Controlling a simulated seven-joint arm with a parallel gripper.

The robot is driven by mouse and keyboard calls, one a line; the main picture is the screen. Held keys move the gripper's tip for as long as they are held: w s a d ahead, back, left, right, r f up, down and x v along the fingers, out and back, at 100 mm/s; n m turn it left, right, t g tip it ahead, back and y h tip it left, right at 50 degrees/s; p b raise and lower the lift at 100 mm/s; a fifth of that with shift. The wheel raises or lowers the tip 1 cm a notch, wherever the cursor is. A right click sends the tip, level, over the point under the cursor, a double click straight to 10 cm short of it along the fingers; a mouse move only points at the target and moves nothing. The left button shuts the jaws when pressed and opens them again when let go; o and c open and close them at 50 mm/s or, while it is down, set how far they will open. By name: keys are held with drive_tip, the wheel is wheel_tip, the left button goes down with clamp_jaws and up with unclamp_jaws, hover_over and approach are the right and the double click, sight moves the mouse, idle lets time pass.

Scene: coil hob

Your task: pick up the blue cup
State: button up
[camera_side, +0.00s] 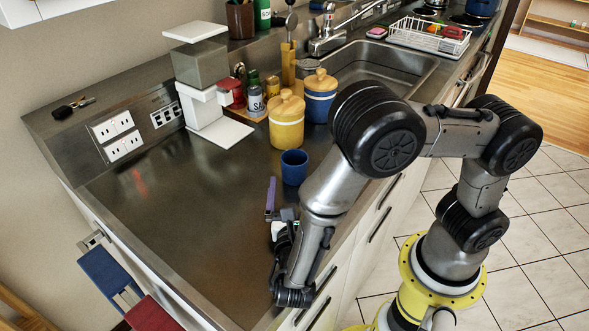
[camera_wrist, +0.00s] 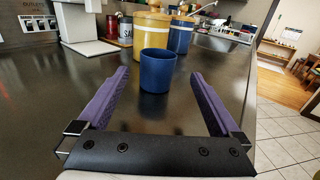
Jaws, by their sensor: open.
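The blue cup (camera_side: 294,167) stands upright on the dark metal counter, in front of the yellow and blue canisters. In the wrist view the blue cup (camera_wrist: 157,71) sits at the far end of the gap between the purple fingers, near the fingertips. My gripper (camera_wrist: 158,75) is open and empty, with one finger on each side and clear counter between them and the cup. In the side view my gripper (camera_side: 271,190) is low over the counter, left of and nearer than the cup; only one purple finger shows clearly.
A yellow canister (camera_side: 286,124) and a blue canister (camera_side: 319,97) stand close behind the cup. A white-and-grey appliance (camera_side: 204,78) is at the back left, with spice jars beside it. The sink (camera_side: 375,72) lies beyond. The left counter is bare.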

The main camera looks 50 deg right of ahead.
sight(295, 154)
drive_tip(key=x, duration=1.1)
drive_tip(key=shift+w+f, duration=0.1)
drive_tip(key=shift+w, duration=0.05)
drive_tip(key=c, duration=1.3)
